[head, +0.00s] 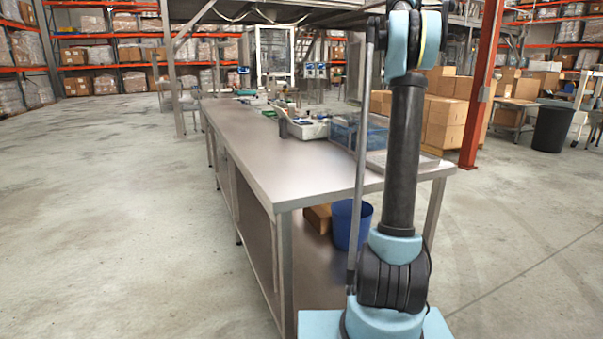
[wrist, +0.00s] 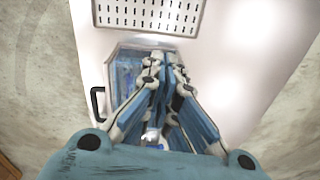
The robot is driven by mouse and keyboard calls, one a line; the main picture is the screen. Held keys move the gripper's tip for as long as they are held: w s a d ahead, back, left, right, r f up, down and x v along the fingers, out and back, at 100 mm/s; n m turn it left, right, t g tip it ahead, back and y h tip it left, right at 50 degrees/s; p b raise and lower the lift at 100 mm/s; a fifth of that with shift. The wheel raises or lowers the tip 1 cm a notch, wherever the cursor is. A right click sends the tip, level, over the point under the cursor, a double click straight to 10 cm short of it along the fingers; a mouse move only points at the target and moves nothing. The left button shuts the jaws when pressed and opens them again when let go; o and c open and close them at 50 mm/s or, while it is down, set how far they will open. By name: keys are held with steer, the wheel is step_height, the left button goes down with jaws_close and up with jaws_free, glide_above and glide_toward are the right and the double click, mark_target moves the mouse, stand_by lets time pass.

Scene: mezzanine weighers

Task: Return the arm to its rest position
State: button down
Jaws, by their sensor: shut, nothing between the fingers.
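My arm (head: 402,160) stands upright at the right of the head view, in front of the near end of a long metal bench (head: 260,160). My gripper (wrist: 170,72) shows in the wrist view with its fingers together and nothing held. It points down over a clear blue bin (wrist: 125,72) on the bench. I cannot tell the height between the fingertips and the bin. In the head view the gripper itself is not visible, and the arm covers part of the blue bin (head: 345,133).
A perforated tray (wrist: 150,14) lies beside the bin. A white tray (head: 308,130) holds small items farther along. A blue bucket (head: 345,225) stands on the lower shelf. A red post (head: 481,90) and stacked cartons (head: 447,115) stand right. Open floor (head: 110,200) lies left.

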steer(key=s+a+f+m, duration=0.1)
steer(key=s+a+f, duration=0.35)
steer(key=s, duration=0.35)
steer(key=s+a+f+t, duration=0.1)
steer(key=s+a+f, duration=0.3)
steer(key=s, duration=0.5)
steer(key=s+a+f+m, duration=0.1)
steer(key=s+a+f, duration=0.2)
steer(key=s+f, duration=0.4)
steer(key=s+a+f, duration=0.2)
steer(key=s+f, duration=1)
steer(key=f, duration=0.1)
steer(key=s+a+f+m+t, duration=0.1)
steer(key=s+a+f, duration=0.1)
steer(key=s+f, duration=1)
step_height(320, 180, down, 2)
steer(key=shift+f+h, duration=0.2)
steer(key=shift+h, duration=0.1)
steer(key=shift+s, duration=0.1)
steer(key=shift+w+f, duration=0.2)
steer(key=shift+w, duration=0.25)
